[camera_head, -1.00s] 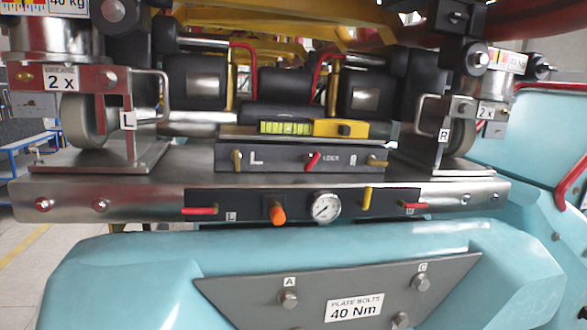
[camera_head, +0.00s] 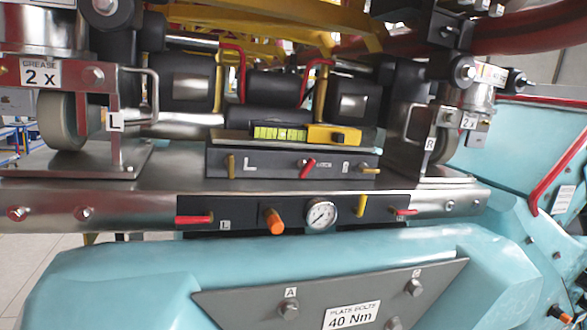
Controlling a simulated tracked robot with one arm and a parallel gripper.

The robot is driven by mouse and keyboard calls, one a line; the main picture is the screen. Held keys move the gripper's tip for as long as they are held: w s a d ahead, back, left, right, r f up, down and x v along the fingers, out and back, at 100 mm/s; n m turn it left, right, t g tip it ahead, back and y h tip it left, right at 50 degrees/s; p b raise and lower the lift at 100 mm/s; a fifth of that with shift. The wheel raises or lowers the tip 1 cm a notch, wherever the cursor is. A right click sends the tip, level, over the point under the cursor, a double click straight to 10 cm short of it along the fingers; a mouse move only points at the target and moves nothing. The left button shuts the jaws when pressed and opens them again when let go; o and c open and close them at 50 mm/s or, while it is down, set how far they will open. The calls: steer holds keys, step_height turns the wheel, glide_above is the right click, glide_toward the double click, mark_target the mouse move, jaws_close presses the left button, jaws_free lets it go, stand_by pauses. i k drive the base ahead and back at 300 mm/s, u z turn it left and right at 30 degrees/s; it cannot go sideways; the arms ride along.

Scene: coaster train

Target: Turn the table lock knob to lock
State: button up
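A dark control block (camera_head: 226,166) sits on the metal table (camera_head: 150,178) in the middle of the view. It has an L at its left, a small label that seems to read LOCK near its middle, and an R at its right. A short red lever knob (camera_head: 308,169) beside that label slants from upper right to lower left. A yellow lever (camera_head: 231,166) hangs straight down near the L. Another yellow lever (camera_head: 370,171) near the R lies about level. My gripper is not in view, and nothing is seen touching the knobs.
Below, a front panel (camera_head: 340,208) carries red levers, an orange knob (camera_head: 273,221), a gauge (camera_head: 321,214) and a yellow lever (camera_head: 361,206). A yellow level (camera_head: 306,133) lies above the block. Wheel brackets flank the block. Teal bodywork (camera_head: 180,275) fills the front.

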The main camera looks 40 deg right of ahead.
mark_target(306, 167)
steer(key=i, duration=0.85)
steer(key=z, duration=0.05)
